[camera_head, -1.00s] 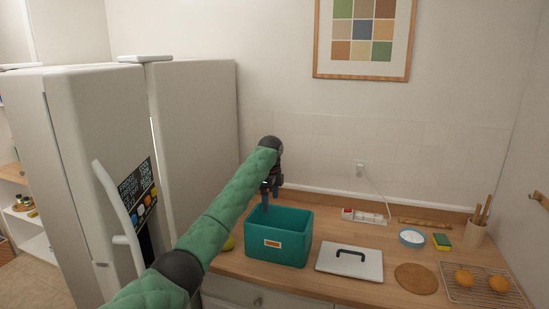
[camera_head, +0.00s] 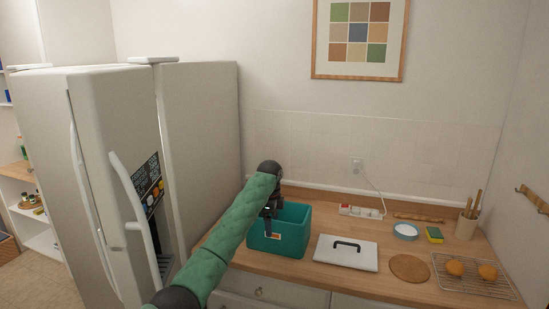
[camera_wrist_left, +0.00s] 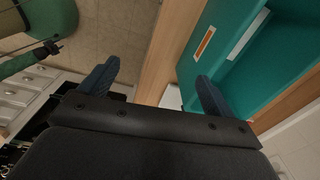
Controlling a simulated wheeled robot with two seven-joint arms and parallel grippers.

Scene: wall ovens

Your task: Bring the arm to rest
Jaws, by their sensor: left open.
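My left arm comes in from the left in the head view, and its gripper (camera_head: 268,222) points down at the near left side of the teal bin. In the left wrist view my left gripper (camera_wrist_left: 158,90) is open, with its two dark fingers well apart and nothing between them. The teal bin (camera_head: 293,240) stands on the wooden counter, and its wall and orange label also show beside the right finger in the wrist view (camera_wrist_left: 222,30).
A white lid with a black handle (camera_head: 330,257) lies right of the bin. The fridge (camera_head: 95,170) stands left of the counter.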

